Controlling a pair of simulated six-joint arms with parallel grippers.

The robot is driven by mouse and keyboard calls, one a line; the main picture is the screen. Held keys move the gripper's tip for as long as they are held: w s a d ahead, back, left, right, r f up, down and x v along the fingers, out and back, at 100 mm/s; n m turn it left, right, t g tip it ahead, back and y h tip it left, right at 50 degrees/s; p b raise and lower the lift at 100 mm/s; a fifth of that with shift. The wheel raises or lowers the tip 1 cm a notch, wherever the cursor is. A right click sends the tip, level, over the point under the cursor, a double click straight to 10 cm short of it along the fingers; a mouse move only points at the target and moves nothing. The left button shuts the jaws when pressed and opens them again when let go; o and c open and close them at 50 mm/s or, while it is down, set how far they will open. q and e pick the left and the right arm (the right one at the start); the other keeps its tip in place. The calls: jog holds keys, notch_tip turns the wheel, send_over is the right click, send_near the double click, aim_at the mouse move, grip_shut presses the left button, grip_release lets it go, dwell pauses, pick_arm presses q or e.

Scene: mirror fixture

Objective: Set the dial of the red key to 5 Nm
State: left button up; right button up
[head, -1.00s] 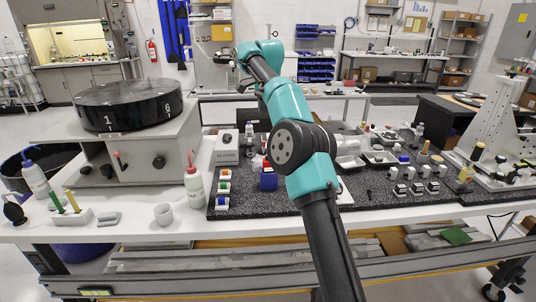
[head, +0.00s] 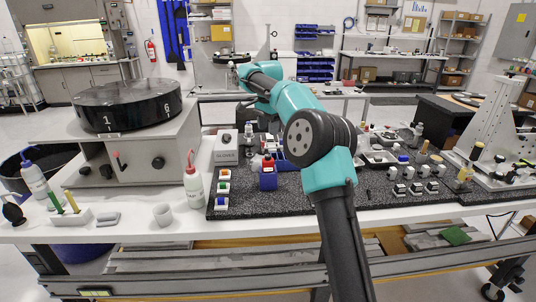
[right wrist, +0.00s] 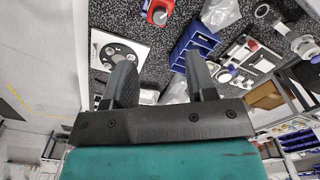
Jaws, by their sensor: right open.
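A small red-topped piece (head: 268,160) stands at a dark blue block on the black speckled bench plate in the head view; I cannot tell for sure whether it is the red key. In the right wrist view a red piece with a pale round face (right wrist: 158,12) is cut off by the top edge. No dial reading is legible. My right gripper (right wrist: 160,60) is open and empty, its two dark fingers apart above the bench. In the head view the right gripper (head: 246,104) is small, beyond the red-topped piece. My left gripper is not in view.
A black round carousel (head: 128,104) sits on a grey box. Several small blocks line the plate's right. A blue bin (right wrist: 193,45) shows in the wrist view.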

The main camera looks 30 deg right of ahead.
aim_at(268, 155)
notch_tip(268, 155, down, 11)
jog(key=shift+f, duration=0.1)
dwell(0.3)
jog(key=c, duration=0.9)
